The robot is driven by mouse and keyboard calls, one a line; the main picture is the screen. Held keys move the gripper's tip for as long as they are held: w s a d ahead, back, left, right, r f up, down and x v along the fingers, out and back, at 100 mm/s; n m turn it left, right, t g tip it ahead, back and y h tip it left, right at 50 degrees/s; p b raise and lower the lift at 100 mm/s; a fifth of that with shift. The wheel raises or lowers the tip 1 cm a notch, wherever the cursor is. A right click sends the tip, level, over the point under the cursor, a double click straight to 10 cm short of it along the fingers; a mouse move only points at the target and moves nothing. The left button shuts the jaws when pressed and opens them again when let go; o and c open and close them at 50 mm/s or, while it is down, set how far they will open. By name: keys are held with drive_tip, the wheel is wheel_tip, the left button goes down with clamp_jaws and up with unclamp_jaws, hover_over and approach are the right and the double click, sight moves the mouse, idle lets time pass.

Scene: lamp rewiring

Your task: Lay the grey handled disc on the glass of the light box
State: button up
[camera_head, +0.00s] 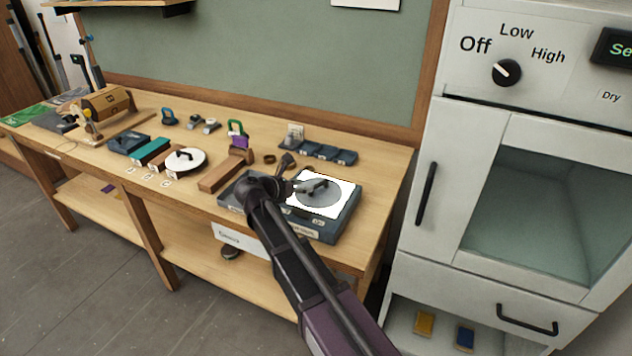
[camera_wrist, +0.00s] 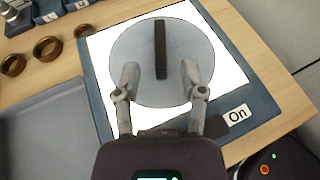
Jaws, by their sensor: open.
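The grey disc (camera_head: 317,198) with a dark bar handle lies on the bright white glass (camera_head: 338,206) of the light box (camera_head: 330,229). In the wrist view the disc (camera_wrist: 143,60) lies within the lit glass (camera_wrist: 212,82), its dark handle (camera_wrist: 160,48) running lengthwise up the picture. My gripper (camera_wrist: 163,78) is open over the near part of the disc. Its two fingers are spread apart, with the near end of the handle just beyond and between the fingertips. Nothing is held. Whether the fingers touch the disc I cannot tell.
A grey tray (camera_wrist: 45,128) adjoins the light box on the left. An "On" label (camera_wrist: 237,114) is on the box's frame. Brown rings (camera_wrist: 47,47) lie behind the tray. A white handled disc (camera_head: 186,160) sits further left. A white oven-like cabinet (camera_head: 480,190) stands right of the bench.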

drive_tip(key=shift+p+v, duration=0.75)
drive_tip(key=shift+v, duration=1.8)
drive_tip(key=shift+w+d, duration=0.1)
drive_tip(key=shift+w, duration=0.1)
